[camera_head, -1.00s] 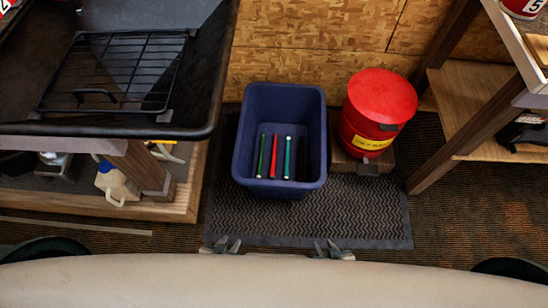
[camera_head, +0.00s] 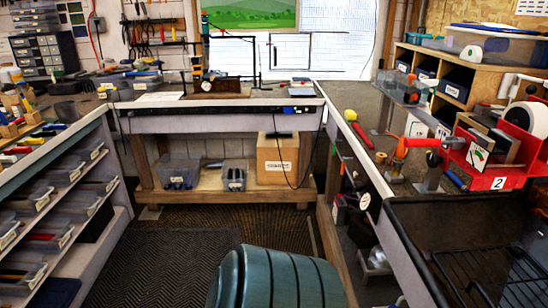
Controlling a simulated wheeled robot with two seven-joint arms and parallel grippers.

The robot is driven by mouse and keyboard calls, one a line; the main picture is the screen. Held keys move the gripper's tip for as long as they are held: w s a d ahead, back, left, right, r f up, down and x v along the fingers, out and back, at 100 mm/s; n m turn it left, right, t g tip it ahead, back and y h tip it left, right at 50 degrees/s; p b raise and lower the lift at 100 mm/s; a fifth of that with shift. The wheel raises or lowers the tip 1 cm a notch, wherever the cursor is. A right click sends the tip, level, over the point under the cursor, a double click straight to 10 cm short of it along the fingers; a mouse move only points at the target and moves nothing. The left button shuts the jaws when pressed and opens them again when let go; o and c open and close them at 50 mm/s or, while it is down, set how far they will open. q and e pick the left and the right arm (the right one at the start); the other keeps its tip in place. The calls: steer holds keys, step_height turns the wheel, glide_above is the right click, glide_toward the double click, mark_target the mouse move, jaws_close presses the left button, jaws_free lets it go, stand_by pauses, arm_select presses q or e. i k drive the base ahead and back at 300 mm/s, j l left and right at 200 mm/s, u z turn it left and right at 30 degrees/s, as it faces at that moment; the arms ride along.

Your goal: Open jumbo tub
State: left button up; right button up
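Several clear, labelled tubs sit in the rack on the left, including one on the upper row (camera_head: 93,153) and one nearer me (camera_head: 22,270). The labels are too small to read, so I cannot tell which tub is the jumbo one. A larger clear tub (camera_head: 492,40) with a blue lid stands on the shelf unit at the upper right. Two more clear labelled tubs (camera_head: 180,171) (camera_head: 234,175) stand on the low shelf under the far bench. Neither of my grippers is in view.
A teal ridged rounded object (camera_head: 275,282) stands at the bottom centre. The dark floor mat (camera_head: 170,262) left of it is clear. The far bench (camera_head: 220,122) and the right bench (camera_head: 362,150) bound the space. A red caddy marked 2 (camera_head: 500,180) stands on the right.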

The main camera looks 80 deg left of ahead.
mark_target(46, 200)
steer(key=u, duration=4.35)
